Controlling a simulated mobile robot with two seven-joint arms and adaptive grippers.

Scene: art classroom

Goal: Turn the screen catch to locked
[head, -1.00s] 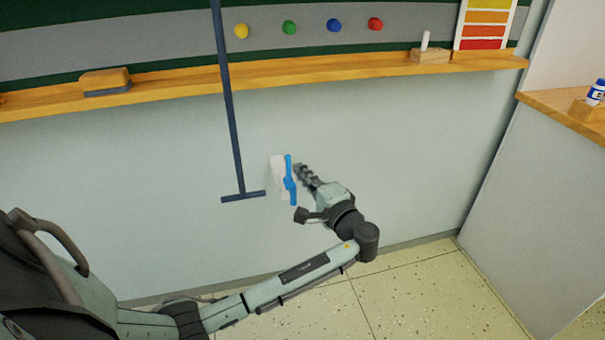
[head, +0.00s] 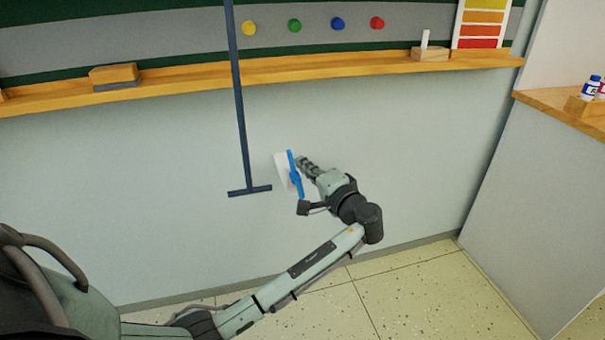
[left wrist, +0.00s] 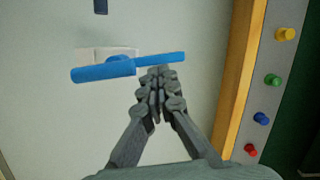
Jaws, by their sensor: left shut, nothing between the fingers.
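The screen catch is a blue handle (head: 296,175) on a white plate (head: 282,172) fixed to the pale wall, below the wooden ledge. In the head view the handle is near upright, its top leaning slightly left. It also shows in the left wrist view as a blue bar (left wrist: 105,71) across the plate (left wrist: 95,54). My left gripper (head: 302,162) is shut and empty, just right of the handle's upper part. In the left wrist view its closed fingertips (left wrist: 160,72) are at the bar's thinner right end and seem to touch it. My right gripper is not in view.
A dark blue T-shaped bar (head: 241,120) hangs left of the catch. The wooden ledge (head: 190,83) above holds an eraser (head: 114,75) and a chalk block (head: 430,53). A grey partition with a wooden top (head: 545,98) stands at right. The wall around the catch is clear.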

